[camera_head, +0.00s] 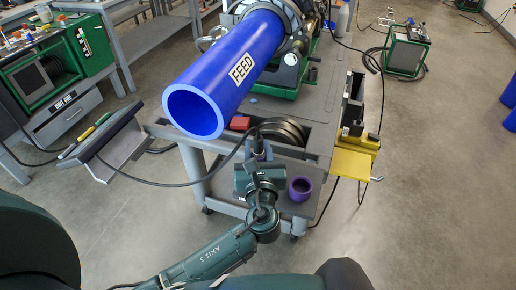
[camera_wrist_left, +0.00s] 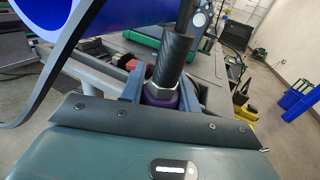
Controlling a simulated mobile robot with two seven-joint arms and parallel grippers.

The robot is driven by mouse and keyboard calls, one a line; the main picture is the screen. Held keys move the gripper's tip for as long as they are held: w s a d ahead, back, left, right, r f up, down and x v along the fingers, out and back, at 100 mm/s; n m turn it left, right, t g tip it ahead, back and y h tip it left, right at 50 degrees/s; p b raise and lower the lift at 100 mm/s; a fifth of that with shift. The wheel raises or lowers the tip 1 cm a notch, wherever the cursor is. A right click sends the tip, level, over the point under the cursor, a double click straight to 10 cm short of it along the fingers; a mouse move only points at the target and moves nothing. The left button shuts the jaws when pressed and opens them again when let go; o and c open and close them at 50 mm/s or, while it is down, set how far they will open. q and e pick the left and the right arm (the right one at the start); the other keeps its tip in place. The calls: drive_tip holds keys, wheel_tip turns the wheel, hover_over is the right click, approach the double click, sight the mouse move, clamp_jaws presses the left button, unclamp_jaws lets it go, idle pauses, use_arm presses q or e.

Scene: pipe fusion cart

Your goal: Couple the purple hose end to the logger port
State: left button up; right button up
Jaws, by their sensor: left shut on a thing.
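My left gripper (camera_head: 258,158) reaches in from the bottom left and is at the front edge of the cart. It is shut on the purple hose end (camera_wrist_left: 160,95). In the left wrist view the purple collar sits between the two fingers, with a metal nut above it and a thick black hose (camera_wrist_left: 174,62) rising from it. In the head view the collar is mostly hidden by the gripper, and a black line curves from there to the left. I cannot make out the logger port in either view. My right gripper is not in view.
A big blue pipe (camera_head: 225,72) marked FEED overhangs the cart (camera_head: 320,135) just above my left gripper. A purple cup-like ring (camera_head: 300,188) is on the lower shelf. A yellow bracket (camera_head: 355,160) juts out at the right. A tilted tray (camera_head: 118,160) is at left.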

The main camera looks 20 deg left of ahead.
use_arm(q)
drive_tip(key=shift+f+b, duration=0.3)
drive_tip(key=shift+f, duration=0.15)
drive_tip(key=shift+f, duration=0.4)
drive_tip(key=shift+f+b, duration=0.15)
drive_tip(key=shift+b, duration=0.2)
drive_tip(key=o, duration=1.1)
